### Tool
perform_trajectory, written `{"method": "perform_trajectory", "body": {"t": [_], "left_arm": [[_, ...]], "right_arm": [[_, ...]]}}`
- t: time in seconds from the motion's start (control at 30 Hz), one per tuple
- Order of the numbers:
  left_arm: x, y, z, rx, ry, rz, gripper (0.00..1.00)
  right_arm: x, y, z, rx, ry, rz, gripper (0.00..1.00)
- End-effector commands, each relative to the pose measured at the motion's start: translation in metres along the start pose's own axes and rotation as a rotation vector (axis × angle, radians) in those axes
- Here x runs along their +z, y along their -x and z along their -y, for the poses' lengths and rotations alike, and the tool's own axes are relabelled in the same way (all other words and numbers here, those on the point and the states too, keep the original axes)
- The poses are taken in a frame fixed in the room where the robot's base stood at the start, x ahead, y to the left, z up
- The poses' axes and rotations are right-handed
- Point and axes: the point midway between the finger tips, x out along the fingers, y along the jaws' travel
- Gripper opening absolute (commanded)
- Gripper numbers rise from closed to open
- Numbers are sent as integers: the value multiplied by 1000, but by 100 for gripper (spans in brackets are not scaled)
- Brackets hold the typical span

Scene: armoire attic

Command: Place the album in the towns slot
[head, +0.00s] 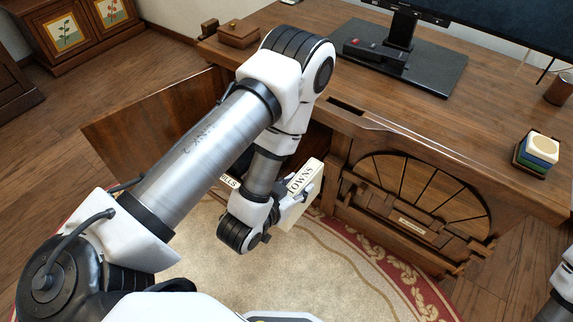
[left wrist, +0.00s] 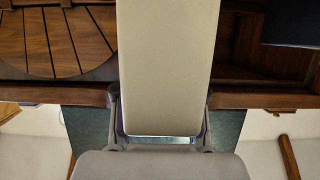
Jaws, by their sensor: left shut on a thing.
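The album is a cream, upright book-like block (head: 302,177) with "TOWNS" in dark letters on its upper edge. My left gripper (head: 297,197) is shut on it, in front of the desk's open left compartment. In the left wrist view the album (left wrist: 166,65) is a plain cream panel between the two fingers. A pale label ending in "ILLS" (head: 229,181) shows left of my forearm, inside or at the compartment. My arm hides most of the compartment, and I cannot make out the towns slot. My right gripper is out of view.
The compartment's wooden door (head: 150,125) stands open to the left. A carved fan-shaped panel (head: 420,190) closes the desk front on the right. The desktop (head: 380,110) carries a monitor stand (head: 405,65), a small box (head: 238,34) and stacked coasters (head: 537,150). A rug (head: 345,275) lies below.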

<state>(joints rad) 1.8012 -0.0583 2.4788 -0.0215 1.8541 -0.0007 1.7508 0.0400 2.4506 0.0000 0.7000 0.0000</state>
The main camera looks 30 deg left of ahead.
Motion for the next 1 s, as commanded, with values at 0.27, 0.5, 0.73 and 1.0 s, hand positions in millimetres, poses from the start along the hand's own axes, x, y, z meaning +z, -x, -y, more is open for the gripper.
{"method": "perform_trajectory", "body": {"t": [0.27,0.5,0.73,1.0], "left_arm": [[-9,-36,56,-7,5,-10,0],[-16,-64,96,-4,2,-9,0],[-19,-77,115,0,-1,-7,0],[16,-94,119,2,-1,-3,0]], "right_arm": [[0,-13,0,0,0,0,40],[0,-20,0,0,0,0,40],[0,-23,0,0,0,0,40],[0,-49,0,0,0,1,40]]}}
